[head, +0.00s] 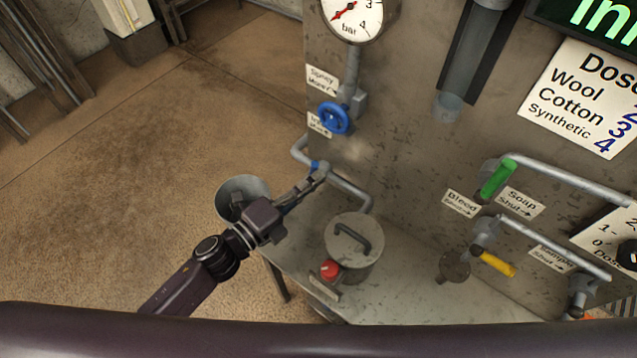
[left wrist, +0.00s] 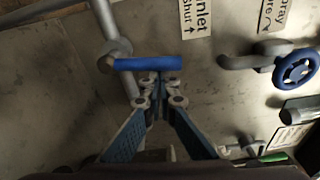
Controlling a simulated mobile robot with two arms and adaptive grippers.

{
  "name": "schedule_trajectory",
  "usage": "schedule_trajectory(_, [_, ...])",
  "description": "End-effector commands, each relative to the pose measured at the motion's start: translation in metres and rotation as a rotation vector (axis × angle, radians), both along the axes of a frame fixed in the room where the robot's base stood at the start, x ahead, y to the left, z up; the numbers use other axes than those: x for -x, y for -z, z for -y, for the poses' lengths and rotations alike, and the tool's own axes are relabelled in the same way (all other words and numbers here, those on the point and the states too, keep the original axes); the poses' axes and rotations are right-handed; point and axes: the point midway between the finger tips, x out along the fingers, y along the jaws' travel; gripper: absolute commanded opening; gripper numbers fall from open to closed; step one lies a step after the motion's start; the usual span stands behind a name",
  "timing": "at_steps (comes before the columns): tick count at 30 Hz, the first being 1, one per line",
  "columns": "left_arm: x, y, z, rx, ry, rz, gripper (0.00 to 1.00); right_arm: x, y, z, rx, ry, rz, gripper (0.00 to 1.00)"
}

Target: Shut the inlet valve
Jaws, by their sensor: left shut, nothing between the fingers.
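The inlet valve's blue lever (left wrist: 148,63) shows in the left wrist view, lying roughly across the grey pipe (left wrist: 104,18) from its pivot on the left. In the head view only a small blue part of it (head: 316,164) shows beside my gripper; the rest is hidden. The inlet label (left wrist: 194,16) is above the lever in the wrist view, its text running sideways. My left gripper (left wrist: 160,88) is shut and empty, its tips close to the lever; I cannot tell whether they touch. It also shows in the head view (head: 318,174). My right gripper is not in view.
A blue handwheel (head: 334,118) sits above the inlet pipe, below a pressure gauge (head: 351,16). A lidded pot (head: 354,240) and red knob (head: 330,270) are below. Green (head: 497,178) and yellow (head: 498,264) levers are to the right. Open floor lies left.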

Motion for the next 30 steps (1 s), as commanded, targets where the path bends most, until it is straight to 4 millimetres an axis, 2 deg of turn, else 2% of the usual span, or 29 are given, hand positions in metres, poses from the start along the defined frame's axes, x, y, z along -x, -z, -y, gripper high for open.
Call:
schedule_trajectory(10, [-0.0059, -0.003, -0.0079, 0.111, -0.002, -0.082, 0.0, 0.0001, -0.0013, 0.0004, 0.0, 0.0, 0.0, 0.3])
schedule_trajectory(30, [-0.0067, -0.0032, -0.0087, 0.129, -0.002, -0.095, 0.0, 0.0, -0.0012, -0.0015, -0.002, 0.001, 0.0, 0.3])
